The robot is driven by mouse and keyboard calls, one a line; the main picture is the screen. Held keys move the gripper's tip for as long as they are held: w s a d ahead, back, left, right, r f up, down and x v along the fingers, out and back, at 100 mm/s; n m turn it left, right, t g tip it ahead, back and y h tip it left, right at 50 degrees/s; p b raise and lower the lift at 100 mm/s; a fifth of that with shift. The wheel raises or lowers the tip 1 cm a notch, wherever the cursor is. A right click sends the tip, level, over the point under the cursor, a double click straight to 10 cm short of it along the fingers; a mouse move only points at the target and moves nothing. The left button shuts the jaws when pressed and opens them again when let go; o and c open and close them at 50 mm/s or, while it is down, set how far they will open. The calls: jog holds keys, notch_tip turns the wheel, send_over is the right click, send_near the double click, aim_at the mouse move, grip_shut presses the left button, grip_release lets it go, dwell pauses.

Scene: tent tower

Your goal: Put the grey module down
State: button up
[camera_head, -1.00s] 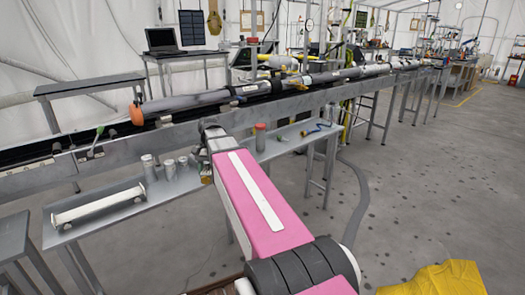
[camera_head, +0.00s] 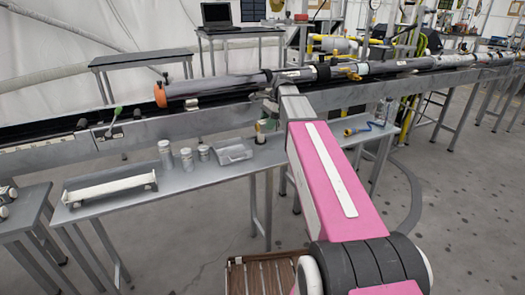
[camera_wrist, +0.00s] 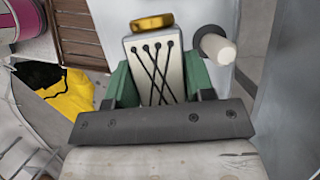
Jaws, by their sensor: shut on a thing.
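The grey module (camera_wrist: 157,78) sits between the green fingers of my gripper (camera_wrist: 160,62) in the wrist view. It is pale grey with crossed black cords on its face and a gold round cap at its far end. The fingers are shut on its sides. In the head view my gripper (camera_head: 265,128) is small and partly hidden at the far end of my pink arm, near the lower metal shelf (camera_head: 205,177). The module cannot be made out clearly there, and I cannot tell whether it touches the shelf.
A white-ended cylinder (camera_wrist: 218,48) stands right of the module. A long rail (camera_head: 60,147) runs behind.

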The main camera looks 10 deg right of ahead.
jog(key=shift+f, duration=4.85)
jog(key=shift+f, duration=0.15)
jog(key=o, duration=1.2)
